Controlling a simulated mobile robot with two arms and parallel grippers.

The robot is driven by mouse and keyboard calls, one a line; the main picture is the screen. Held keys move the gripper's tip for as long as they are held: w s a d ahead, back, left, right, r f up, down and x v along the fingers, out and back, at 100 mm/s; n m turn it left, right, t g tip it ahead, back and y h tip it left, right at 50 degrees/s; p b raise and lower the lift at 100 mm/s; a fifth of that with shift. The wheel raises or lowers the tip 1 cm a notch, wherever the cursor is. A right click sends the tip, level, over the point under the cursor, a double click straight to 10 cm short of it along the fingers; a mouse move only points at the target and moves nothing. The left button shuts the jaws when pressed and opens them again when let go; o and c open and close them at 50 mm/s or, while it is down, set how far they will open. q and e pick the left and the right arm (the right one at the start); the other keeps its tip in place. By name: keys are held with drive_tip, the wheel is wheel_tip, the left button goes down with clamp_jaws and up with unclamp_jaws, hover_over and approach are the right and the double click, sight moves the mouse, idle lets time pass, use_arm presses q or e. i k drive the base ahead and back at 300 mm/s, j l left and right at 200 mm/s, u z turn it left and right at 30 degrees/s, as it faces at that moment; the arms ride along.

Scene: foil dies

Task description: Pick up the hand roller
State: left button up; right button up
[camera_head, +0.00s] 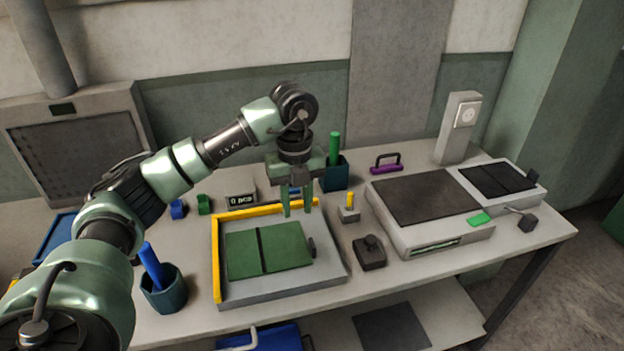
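A purple bar with a dark arched handle (386,164), which looks like the hand roller, lies at the back of the table, left of the large grey machine. My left gripper (298,211) points down with its two green fingers apart and nothing visible between them. It hangs over the back part of the yellow-edged tray, to the left of and nearer than the purple piece. My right gripper is out of view.
The yellow-edged tray (216,262) holds a green plate (286,246). A dark cup (335,176) with a green rod stands behind the gripper. A cup (165,293) with a blue rod stands front left. A grey machine (405,236) and small dark block (369,252) stand right.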

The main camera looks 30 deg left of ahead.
sight(334, 135)
drive_tip(key=u, duration=0.85)
